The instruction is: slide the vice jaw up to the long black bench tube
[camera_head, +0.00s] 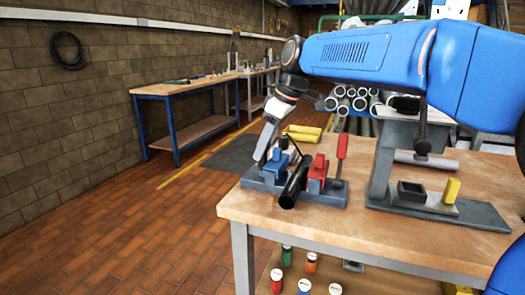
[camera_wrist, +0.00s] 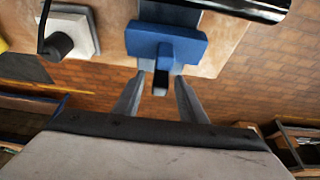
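The vice sits at the near left of the wooden bench, with a blue jaw (camera_head: 276,168) on its left and a red jaw (camera_head: 318,172) on its right. The long black tube (camera_head: 294,186) lies tilted between them, nearer the red jaw. In the wrist view the blue jaw (camera_wrist: 166,42) is at top centre and the tube (camera_wrist: 235,6) crosses the top right, with a small gap between them. My gripper (camera_head: 264,158) is at the blue jaw's left side. In the wrist view its fingers (camera_wrist: 161,78) stand apart, either side of the jaw's small post; contact is unclear.
A red lever (camera_head: 341,150) rises right of the vice. A grey stand (camera_head: 382,165) with a hanging cylinder, dark cup and yellow block is farther right. Yellow objects (camera_head: 302,133) lie behind the vice. The wrist view shows a pale block with a black knob (camera_wrist: 60,44).

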